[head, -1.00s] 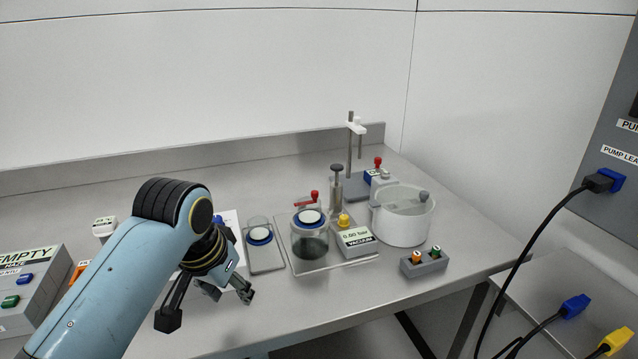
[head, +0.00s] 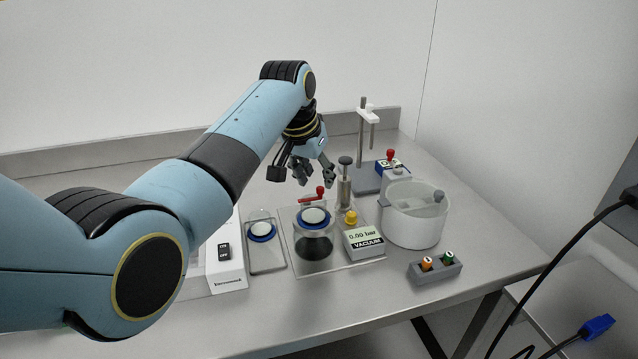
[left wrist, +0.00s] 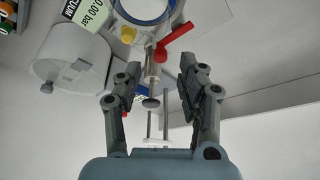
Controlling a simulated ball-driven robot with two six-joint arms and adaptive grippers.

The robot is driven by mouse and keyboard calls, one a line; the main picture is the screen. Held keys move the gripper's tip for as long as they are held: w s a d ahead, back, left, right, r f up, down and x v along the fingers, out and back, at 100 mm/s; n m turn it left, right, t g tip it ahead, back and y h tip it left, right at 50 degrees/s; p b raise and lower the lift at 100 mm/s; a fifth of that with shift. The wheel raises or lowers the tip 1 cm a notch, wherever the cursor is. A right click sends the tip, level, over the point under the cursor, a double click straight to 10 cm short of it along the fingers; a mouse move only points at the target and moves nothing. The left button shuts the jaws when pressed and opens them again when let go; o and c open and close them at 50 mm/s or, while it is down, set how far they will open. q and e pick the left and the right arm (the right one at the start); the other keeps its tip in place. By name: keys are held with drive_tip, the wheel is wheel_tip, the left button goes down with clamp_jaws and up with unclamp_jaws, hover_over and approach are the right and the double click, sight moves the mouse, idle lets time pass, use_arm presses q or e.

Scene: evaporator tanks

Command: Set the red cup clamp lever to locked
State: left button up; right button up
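The red cup clamp lever (head: 312,197) with its round red knob sits at the back of a clear cup (head: 313,243) with a blue-ringed white lid. It lies roughly sideways in the head view. In the left wrist view the red lever (left wrist: 176,46) shows beyond my fingertips, slanting up to the right. My left gripper (head: 316,182) is above and just behind the lever. It is open and empty, with the fingers well apart in the wrist view (left wrist: 160,75). I cannot tell the exact gap to the lever. My right gripper is not in view.
A metal plunger post (head: 345,185), a yellow knob (head: 351,217) and a vacuum display (head: 363,240) stand right of the cup. A white pot (head: 415,225) and a stand (head: 363,140) are farther right. A second lidded container (head: 262,232) is left.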

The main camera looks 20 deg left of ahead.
sight(320, 188)
use_arm(q)
drive_tip(key=shift+x, duration=1.65)
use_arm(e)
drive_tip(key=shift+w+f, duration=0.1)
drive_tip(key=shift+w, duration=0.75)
use_arm(q)
clamp_jaws()
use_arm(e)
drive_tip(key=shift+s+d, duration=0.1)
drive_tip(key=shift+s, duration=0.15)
